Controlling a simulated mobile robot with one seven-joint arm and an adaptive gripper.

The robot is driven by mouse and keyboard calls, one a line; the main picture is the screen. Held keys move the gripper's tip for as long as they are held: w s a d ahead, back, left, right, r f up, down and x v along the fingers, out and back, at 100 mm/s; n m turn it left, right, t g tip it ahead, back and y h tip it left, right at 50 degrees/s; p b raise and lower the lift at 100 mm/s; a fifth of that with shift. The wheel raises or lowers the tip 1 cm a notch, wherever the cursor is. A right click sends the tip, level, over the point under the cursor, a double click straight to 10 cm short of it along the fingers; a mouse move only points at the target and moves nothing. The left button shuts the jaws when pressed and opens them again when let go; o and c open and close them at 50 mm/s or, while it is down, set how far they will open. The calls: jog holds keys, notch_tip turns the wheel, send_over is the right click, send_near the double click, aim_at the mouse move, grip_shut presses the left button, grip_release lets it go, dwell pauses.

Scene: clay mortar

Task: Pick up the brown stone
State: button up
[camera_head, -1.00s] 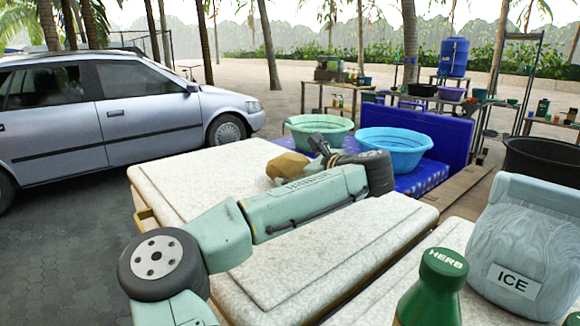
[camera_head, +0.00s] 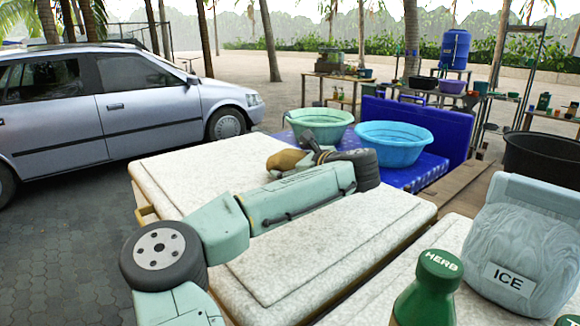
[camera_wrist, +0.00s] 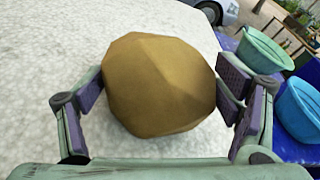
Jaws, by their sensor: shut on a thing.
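The brown stone (camera_wrist: 158,85) is a faceted, rounded lump that fills the space between my fingers in the wrist view. My gripper (camera_wrist: 162,95) is shut on it, with a finger pad against each side. In the head view the stone (camera_head: 287,160) shows at the end of my arm, over the white speckled top (camera_head: 205,165). My gripper (camera_head: 300,157) is partly hidden there by my own arm and the stone. I cannot tell whether the stone's underside touches the top.
A green basin (camera_head: 320,127) and a blue basin (camera_head: 395,148) stand just behind the white top. A bag of ice (camera_head: 515,245) and a green bottle marked HERB (camera_head: 432,290) stand at front right. A silver car (camera_head: 130,105) is at left.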

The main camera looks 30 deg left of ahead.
jog(key=shift+s+a, duration=0.1)
jog(key=c, duration=1)
jog(key=shift+r, duration=0.1)
jog(key=shift+c, duration=0.2)
